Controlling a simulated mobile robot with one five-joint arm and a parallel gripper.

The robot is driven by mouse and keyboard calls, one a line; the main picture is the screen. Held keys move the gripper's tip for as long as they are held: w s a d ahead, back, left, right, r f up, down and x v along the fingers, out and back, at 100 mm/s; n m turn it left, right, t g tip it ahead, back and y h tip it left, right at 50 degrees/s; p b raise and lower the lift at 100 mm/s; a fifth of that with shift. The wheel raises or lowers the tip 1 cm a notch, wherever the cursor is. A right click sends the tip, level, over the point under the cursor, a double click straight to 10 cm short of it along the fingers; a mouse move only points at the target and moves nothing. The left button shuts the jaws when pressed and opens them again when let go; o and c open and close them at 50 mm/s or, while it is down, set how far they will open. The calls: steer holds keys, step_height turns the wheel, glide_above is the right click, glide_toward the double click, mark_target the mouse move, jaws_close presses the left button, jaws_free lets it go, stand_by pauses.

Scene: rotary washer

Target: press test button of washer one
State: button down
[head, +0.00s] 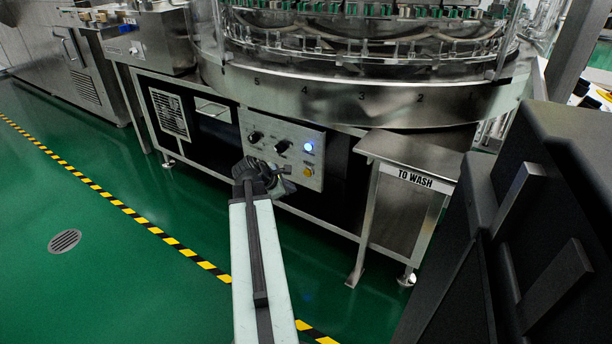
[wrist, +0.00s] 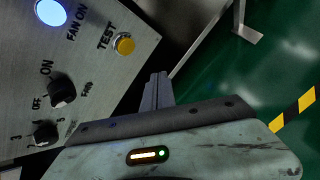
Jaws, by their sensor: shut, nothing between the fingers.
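The washer (head: 280,104) is a large steel machine with a round ring numbered along its front. Its control panel (head: 270,150) carries two black knobs, a lit blue button (head: 308,146) and a yellow button (head: 307,171). In the wrist view the yellow button (wrist: 124,44) is labelled TEST, and the blue button (wrist: 50,12) is labelled FAN ON. My gripper (wrist: 158,78) is shut and empty, its fingertips below and to the right of the yellow button in the picture, apart from it. In the head view my gripper (head: 284,182) is in front of the panel's lower edge, partly hidden by my wrist.
A steel side table marked TO WASH (head: 410,160) stands right of the panel, its legs reaching the floor. A yellow and black floor line (head: 130,212) crosses the green floor. A round drain (head: 64,241) lies at the left, with open floor around it.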

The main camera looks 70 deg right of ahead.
mark_target(307, 173)
steer(key=s+d, duration=0.1)
steer(key=d, duration=0.5)
steer(key=shift+s, duration=0.25)
steer(key=shift+d, duration=0.1)
stand_by(1.6)
steer(key=shift+s+d, duration=0.2)
steer(key=shift+d, duration=0.15)
steer(key=shift+s+d, duration=0.1)
steer(key=shift+d, duration=0.3)
stand_by(0.8)
steer(key=shift+w+a, duration=0.25)
steer(key=shift+a, duration=0.55)
